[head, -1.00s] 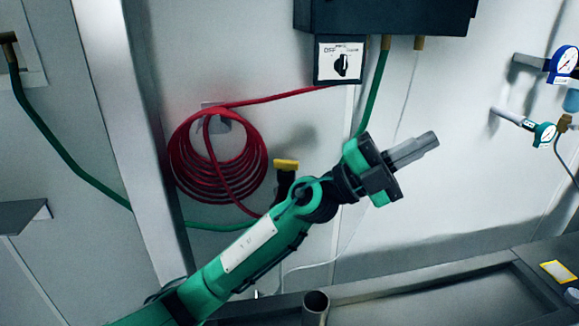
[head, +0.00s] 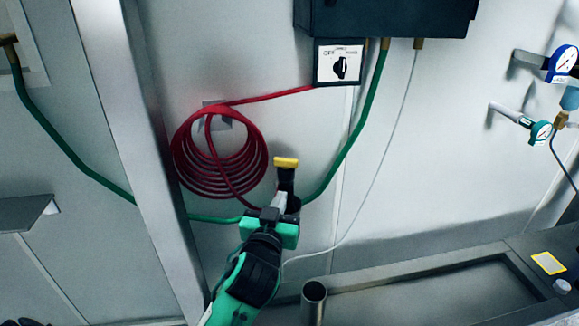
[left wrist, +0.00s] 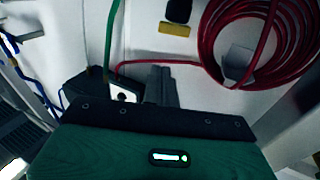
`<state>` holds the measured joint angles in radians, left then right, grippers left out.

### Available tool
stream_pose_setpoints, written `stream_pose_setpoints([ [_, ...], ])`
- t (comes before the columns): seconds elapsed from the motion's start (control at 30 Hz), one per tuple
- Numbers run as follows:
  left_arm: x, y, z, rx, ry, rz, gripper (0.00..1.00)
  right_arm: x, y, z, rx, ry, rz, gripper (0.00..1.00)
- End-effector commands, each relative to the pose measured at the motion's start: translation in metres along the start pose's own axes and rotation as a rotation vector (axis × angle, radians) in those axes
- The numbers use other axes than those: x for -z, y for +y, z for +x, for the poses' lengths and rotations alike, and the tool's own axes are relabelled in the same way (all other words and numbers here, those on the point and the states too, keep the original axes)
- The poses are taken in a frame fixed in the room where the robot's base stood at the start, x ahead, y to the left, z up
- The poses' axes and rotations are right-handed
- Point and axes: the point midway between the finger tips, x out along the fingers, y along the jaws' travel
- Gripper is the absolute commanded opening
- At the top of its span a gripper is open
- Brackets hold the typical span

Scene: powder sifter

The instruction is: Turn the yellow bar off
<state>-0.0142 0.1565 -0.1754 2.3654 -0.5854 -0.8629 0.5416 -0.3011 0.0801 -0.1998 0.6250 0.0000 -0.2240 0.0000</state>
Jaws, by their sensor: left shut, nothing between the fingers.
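The yellow bar (head: 286,162) sits crosswise at the top of a black fitting (head: 286,180) on the wall, on the line of the green hose. It also shows near the top of the left wrist view (left wrist: 174,29). My left gripper (head: 281,198) is shut and empty. In the head view it is just below the bar and overlaps the fitting's lower part; I cannot tell whether it touches. In the left wrist view its shut fingers (left wrist: 161,86) appear apart from the bar. My right gripper is not in view.
A coiled red hose (head: 218,160) hangs left of the bar. A dark box with a switch panel (head: 339,63) is above right. A green hose (head: 364,130) and a thin white line run down the wall. A metal pipe (head: 314,296) stands below. Gauges (head: 541,132) are far right.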

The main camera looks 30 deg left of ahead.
Motion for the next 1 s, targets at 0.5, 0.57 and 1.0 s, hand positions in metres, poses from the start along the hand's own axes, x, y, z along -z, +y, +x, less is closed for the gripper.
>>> stream_pose_setpoints([
  [0.5, -0.009, -0.008, 0.059, 0.019, -0.048, -0.007, 0.0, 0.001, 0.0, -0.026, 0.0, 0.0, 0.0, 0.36],
  [0.57, -0.009, -0.008, 0.071, 0.019, -0.047, -0.006, 0.0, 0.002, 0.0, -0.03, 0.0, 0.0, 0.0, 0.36],
  [1.0, -0.015, -0.009, 0.131, 0.018, -0.047, -0.009, 0.0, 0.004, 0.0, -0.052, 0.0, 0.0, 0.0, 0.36],
])
